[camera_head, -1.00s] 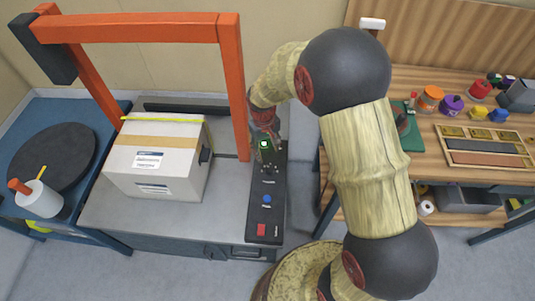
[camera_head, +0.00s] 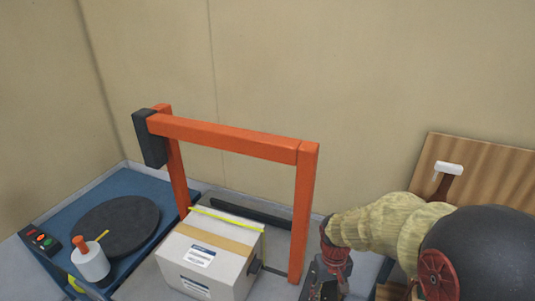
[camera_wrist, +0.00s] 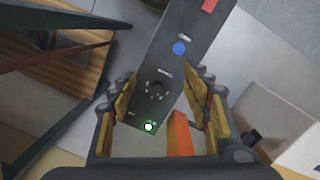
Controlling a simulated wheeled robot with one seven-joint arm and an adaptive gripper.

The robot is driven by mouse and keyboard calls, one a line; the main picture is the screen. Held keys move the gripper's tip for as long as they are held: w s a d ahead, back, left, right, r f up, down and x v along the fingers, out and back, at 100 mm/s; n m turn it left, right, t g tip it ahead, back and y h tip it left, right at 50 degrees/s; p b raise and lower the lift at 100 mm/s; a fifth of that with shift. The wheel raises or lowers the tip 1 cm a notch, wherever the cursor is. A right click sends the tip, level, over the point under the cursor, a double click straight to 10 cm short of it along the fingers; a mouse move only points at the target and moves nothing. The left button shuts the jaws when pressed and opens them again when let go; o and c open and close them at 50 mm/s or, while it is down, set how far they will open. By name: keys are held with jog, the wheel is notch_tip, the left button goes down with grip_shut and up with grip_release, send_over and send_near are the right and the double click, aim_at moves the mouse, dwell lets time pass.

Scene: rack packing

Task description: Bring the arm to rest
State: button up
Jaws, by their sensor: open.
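My arm reaches in from the lower right in the head view, its links partly cut off by the frame's edge. My gripper (camera_head: 322,284) points down near the right post of the orange frame. In the wrist view my gripper (camera_wrist: 160,110) is open, with its padded fingers apart and nothing between them. Below it lies a dark control panel (camera_wrist: 190,70) with a blue button, a red button and a lit green light. I cannot tell the height of the fingers above the panel.
A taped white carton (camera_head: 208,250) sits under the orange frame (camera_head: 235,139), left of my gripper. A round black turntable (camera_head: 118,224) on a blue base stands at left. A wooden bench with a backboard (camera_head: 492,172) is at right, behind my arm.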

jog(key=s+r+t, duration=0.2)
jog(key=s+r, duration=0.2)
jog(key=r, duration=0.4)
jog(key=s+r+m+t, duration=0.1)
jog(key=s+r+t, duration=0.1)
jog(key=s+r, duration=0.3)
jog(key=s+r+t, duration=0.2)
jog(key=s+r, duration=0.3)
jog(key=r, duration=0.5)
jog(key=shift+s+d+r, duration=0.2)
jog(key=shift+d+r, duration=0.15)
jog(key=shift+d, duration=0.1)
